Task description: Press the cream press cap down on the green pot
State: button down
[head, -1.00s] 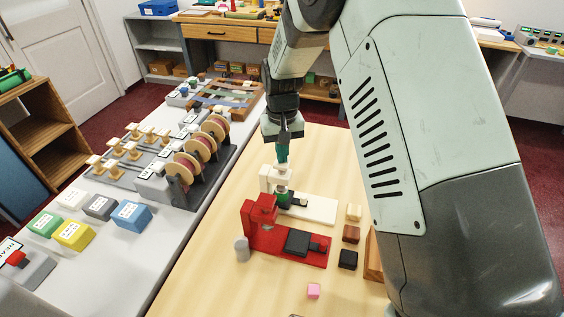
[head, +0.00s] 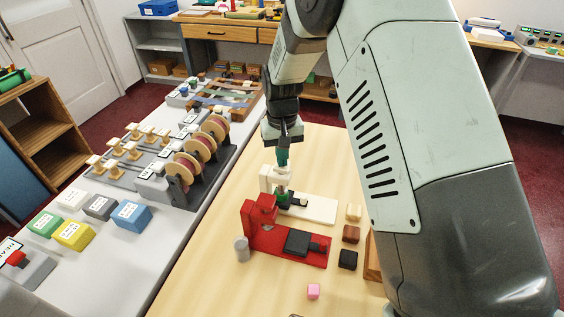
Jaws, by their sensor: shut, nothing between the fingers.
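The cream press (head: 319,211) stands on the wooden table behind the red press, with an upright at its left end. The green pot (head: 284,199) sits under its head, small and partly hidden. The cream press cap (head: 282,178) is above the pot. My gripper (head: 283,165) points straight down with its teal fingers shut and empty. Its tips are at the top of the cap and appear to touch it. The exact contact and any gap between cap and pot are too small to tell.
The red press (head: 257,219) with a dark block on its base stands in front. A grey cylinder (head: 242,249) is at its left. Small cream (head: 354,212), brown (head: 351,234), black (head: 347,260) and pink (head: 313,292) blocks lie to the right and front.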

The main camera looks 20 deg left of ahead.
notch_tip(320, 180, up, 8)
dwell(0.9)
dwell(0.3)
jog(key=s+d+r+m+t, duration=0.1)
jog(key=s+d+r, duration=0.3)
jog(key=d+r, duration=0.45)
jog(key=s+d+r+m+t, duration=0.2)
jog(key=s+d+r, duration=0.3)
jog(key=d+r, duration=0.4)
jog(key=s+d+r+m+t, duration=0.1)
jog(key=s+d, duration=0.3)
jog(key=s, duration=0.4)
jog(key=s+d+r+m+t, duration=0.1)
jog(key=s+d+r, duration=0.1)
jog(key=s+d, duration=0.3)
jog(key=s, duration=0.4)
jog(key=shift+d+m+t, duration=0.3)
